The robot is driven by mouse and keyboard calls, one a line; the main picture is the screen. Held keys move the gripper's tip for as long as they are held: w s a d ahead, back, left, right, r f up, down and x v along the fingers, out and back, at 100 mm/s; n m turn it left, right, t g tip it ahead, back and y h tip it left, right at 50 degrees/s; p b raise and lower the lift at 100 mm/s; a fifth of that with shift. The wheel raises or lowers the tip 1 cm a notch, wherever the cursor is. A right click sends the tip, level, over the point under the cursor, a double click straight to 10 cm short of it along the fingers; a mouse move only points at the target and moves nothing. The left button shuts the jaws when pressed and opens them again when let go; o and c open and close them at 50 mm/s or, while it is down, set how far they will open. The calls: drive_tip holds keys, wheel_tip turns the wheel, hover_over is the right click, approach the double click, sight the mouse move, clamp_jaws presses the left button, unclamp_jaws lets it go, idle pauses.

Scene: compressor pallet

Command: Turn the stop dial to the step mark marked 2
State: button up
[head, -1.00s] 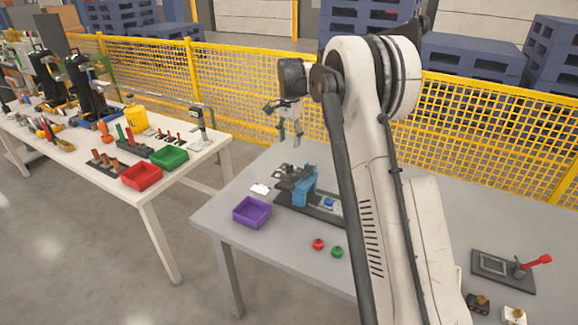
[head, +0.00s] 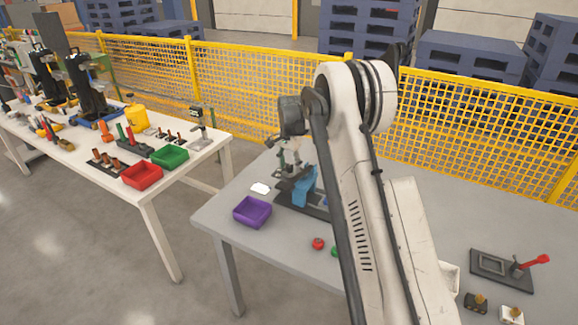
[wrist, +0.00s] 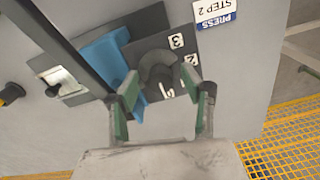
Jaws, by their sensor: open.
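The dark stop dial (wrist: 158,70) sits on a dark plate beside the blue part of the fixture in the wrist view. White marks 3 (wrist: 176,41) and 2 (wrist: 191,60) show beside it; another white mark (wrist: 168,93) is partly hidden. I cannot tell which mark the dial points to. My gripper (wrist: 167,84) is open, its green-padded fingers apart on either side of the dial's near edge; I cannot tell whether they touch it. In the head view my gripper (head: 290,158) is just above the fixture with the blue part (head: 304,187).
A white card (wrist: 216,12) reading PRESS STEP 2 lies beside the dial plate. A purple bin (head: 252,211) and a red knob (head: 318,243) stand in front of the fixture. A lever fixture (head: 503,268) is at the right. Yellow mesh fence (head: 480,125) runs behind the table.

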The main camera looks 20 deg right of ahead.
clamp_jaws()
drive_tip(key=shift+n+b, duration=0.3)
drive_tip(key=shift+b, duration=0.05)
drive_tip(key=n+b, duration=0.2)
drive_tip(key=shift+f+n, duration=0.15)
drive_tip(key=shift+n, duration=0.15)
drive_tip(key=n+b, duration=0.3)
drive_tip(key=n, duration=0.2)
drive_tip(key=shift+b, duration=0.3)
drive_tip(key=n+b, duration=0.1)
drive_tip(key=n, duration=0.4)
drive_tip(key=shift+b, duration=0.4)
drive_tip(key=shift+d+r+n+b, duration=0.15)
drive_tip(key=shift+n+b, duration=0.45)
drive_tip(key=shift+n, duration=1.7)
